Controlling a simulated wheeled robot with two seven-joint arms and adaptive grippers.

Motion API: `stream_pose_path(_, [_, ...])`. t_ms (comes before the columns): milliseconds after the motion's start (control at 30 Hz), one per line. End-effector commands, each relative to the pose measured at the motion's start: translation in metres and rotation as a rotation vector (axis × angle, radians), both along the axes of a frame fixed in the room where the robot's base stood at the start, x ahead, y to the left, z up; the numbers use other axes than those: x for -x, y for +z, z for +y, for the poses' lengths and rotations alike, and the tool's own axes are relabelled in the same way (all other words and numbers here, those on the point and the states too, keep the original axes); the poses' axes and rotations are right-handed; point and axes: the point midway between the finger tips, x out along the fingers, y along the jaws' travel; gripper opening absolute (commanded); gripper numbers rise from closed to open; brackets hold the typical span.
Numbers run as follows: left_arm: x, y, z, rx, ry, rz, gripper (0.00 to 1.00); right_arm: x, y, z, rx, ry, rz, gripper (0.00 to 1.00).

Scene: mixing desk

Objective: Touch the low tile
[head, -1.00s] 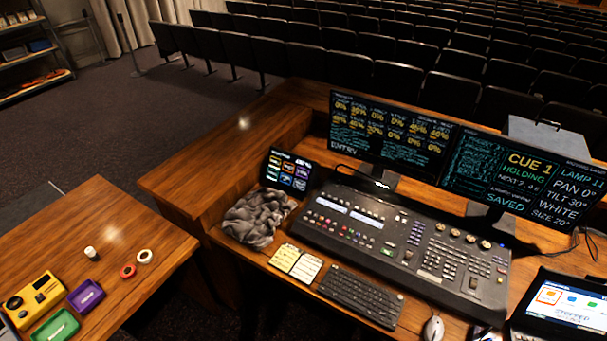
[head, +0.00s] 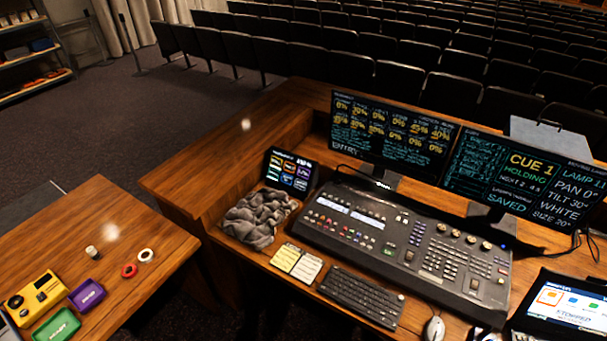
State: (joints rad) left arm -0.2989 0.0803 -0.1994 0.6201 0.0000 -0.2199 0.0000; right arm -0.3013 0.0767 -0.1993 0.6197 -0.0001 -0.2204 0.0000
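A small dark touchscreen (head: 289,171) with rows of coloured tiles stands tilted at the desk's left, behind a crumpled grey cloth. Its tile labels are too small to read, so I cannot tell which tile is the low one. A second touchscreen (head: 570,302) lies at the lower right, with an orange, a blue and a green tile and the word "STOPPED" below them.
The mixing console (head: 405,240) fills the desk's middle, below two monitors (head: 392,135). The grey cloth (head: 258,218), a keyboard (head: 362,296) and a mouse (head: 434,328) lie around it. The left table holds a yellow device (head: 37,297), a purple tray (head: 87,294) and a green tray (head: 57,326).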

Motion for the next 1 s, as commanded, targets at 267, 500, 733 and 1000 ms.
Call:
stream_pose_path(267, [0.0014, -0.0001, -0.0002, 0.000, 0.000, 0.002, 0.00, -0.0011, 0.0000, 0.0003, 0.000, 0.000, -0.002, 0.08])
stream_pose_path(500, [0.0017, -0.0001, -0.0004, 0.001, -0.001, 0.002, 0.00, -0.0016, 0.0001, -0.0005, 0.001, 0.001, -0.002, 0.00])
stream_pose_path(733, [0.0017, -0.0002, -0.0005, 0.001, -0.001, 0.002, 0.00, -0.0016, 0.0004, -0.0034, 0.004, 0.002, -0.002, 0.00])
stream_pose_path(1000, [0.0017, -0.0002, -0.0006, 0.001, -0.001, 0.002, 0.00, -0.0016, 0.0006, -0.0053, 0.005, 0.004, -0.002, 0.00])
